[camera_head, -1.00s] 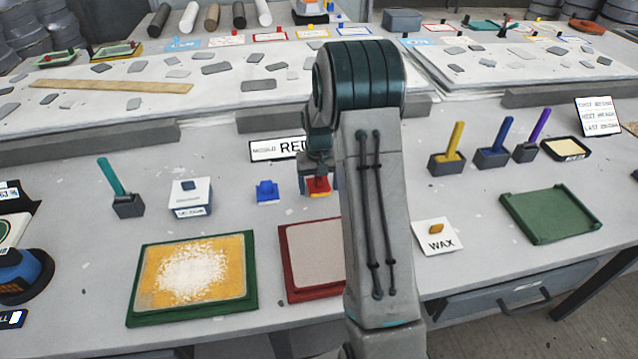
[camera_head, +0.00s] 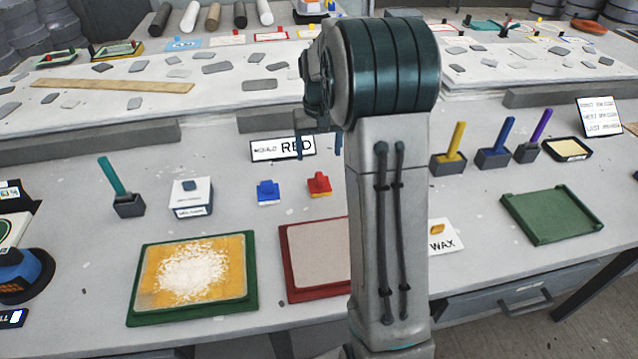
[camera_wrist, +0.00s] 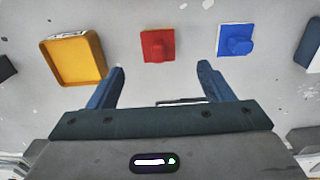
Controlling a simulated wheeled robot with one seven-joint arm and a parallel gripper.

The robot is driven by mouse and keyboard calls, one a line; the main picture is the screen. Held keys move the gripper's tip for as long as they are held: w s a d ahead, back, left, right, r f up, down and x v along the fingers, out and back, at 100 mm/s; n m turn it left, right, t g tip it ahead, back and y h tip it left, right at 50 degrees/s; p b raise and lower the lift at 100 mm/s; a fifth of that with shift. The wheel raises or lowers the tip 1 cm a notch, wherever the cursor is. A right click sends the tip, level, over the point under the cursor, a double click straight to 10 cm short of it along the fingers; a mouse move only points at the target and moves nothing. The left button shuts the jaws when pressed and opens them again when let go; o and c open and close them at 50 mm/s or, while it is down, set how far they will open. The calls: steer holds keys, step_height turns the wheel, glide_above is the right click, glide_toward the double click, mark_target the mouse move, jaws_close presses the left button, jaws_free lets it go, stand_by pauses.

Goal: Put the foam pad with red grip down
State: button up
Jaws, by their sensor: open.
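The foam pad with red grip (camera_head: 319,184) rests on the grey table, just right of the pad with the blue grip (camera_head: 268,192). It also shows in the wrist view (camera_wrist: 158,46), lying flat ahead of and between the fingers, apart from both. My gripper (camera_wrist: 160,80) is open with nothing between its fingers. In the head view my gripper (camera_head: 318,146) is raised above the table near the RED sign, partly hidden by my arm. The blue-grip pad also shows in the wrist view (camera_wrist: 236,40), right of the red one.
A green-framed mould (camera_head: 133,305) with white powder and a red-framed mould (camera_head: 290,278) lie in front. The RED sign (camera_head: 265,150) stands behind the pads. A teal-handled tool (camera_head: 128,205) and a white box (camera_head: 190,197) stand left. My arm hides the area right of the red pad.

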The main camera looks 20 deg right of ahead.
steer(key=s+a+r+n+t, duration=0.1)
steer(key=s+a+r, duration=0.25)
steer(key=s, duration=0.35)
steer(key=s+a+r+t, duration=0.1)
steer(key=s+a+r, duration=0.1)
steer(key=s+a, duration=0.3)
steer(key=s+a+f+n, duration=0.1)
steer(key=s+a, duration=0.1)
steer(key=s, duration=1.2)
steer(key=shift+a+f+t, duration=0.2)
steer(key=shift+a+t, duration=0.05)
steer(key=shift+t, duration=0.15)
